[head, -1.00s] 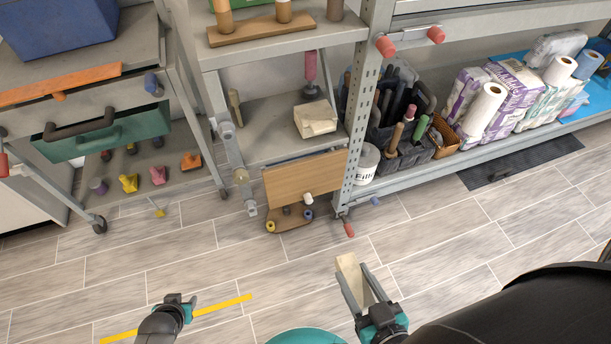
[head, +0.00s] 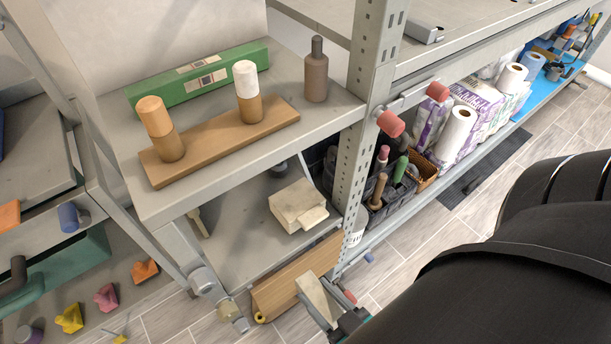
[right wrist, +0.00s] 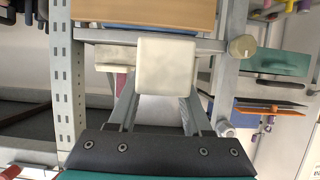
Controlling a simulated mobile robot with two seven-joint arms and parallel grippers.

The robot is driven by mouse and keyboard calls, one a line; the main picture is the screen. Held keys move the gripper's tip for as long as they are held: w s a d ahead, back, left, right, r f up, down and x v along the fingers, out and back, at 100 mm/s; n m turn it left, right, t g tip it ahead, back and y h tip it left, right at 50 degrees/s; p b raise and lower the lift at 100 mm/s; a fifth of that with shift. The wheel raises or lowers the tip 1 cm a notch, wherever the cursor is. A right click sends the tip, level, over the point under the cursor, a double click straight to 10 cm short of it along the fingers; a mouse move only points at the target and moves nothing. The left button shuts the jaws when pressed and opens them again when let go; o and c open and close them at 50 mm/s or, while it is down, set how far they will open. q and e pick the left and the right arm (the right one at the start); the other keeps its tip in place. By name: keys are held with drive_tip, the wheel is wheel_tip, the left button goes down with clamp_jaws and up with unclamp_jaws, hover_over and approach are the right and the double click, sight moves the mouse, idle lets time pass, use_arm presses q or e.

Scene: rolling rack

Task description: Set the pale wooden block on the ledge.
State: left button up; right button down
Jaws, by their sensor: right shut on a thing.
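The pale wooden block (head: 315,299) is held upright between the fingers of my right gripper (head: 322,312), low in the head view in front of the rack. In the right wrist view the block (right wrist: 167,67) fills the space between the two fingers (right wrist: 157,108). Just behind and above it in the head view is a brown wooden panel (head: 282,279) below the front edge of the middle shelf (head: 235,241). That shelf carries a pale box-like stack (head: 298,204). I cannot tell which surface is the ledge. My left gripper is out of view.
The upper shelf (head: 336,113) holds a brown board (head: 203,141) with two wooden pegs, a green box (head: 190,82) and a brown bottle (head: 316,72). A perforated upright (head: 355,140) stands just right. Grey clamps (head: 213,290) jut out at left. The middle shelf has bare room left of the stack.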

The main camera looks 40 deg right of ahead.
drive_tip(key=shift+w, duration=0.9)
drive_tip(key=w+b, duration=0.1)
drive_tip(key=w, duration=0.4)
drive_tip(key=w+b, duration=0.2)
drive_tip(key=w, duration=0.3)
drive_tip(key=w+b, duration=0.1)
drive_tip(key=w, duration=0.5)
drive_tip(key=shift+a, duration=0.35)
drive_tip(key=w+b, duration=0.4)
drive_tip(key=w, duration=0.5)
drive_tip(key=shift+a, duration=0.1)
drive_tip(key=w+b, duration=0.4)
drive_tip(key=w, duration=0.2)
drive_tip(key=shift+w+a, duration=0.15)
drive_tip(key=shift+f, duration=0.55)
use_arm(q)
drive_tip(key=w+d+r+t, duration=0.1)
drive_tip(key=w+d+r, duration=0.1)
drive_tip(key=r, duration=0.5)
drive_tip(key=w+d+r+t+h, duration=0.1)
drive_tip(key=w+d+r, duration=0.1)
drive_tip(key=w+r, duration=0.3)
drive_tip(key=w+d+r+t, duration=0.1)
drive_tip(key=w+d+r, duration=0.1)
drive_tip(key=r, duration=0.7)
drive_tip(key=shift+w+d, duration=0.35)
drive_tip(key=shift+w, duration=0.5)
use_arm(e)
drive_tip(key=shift+f, duration=0.4)
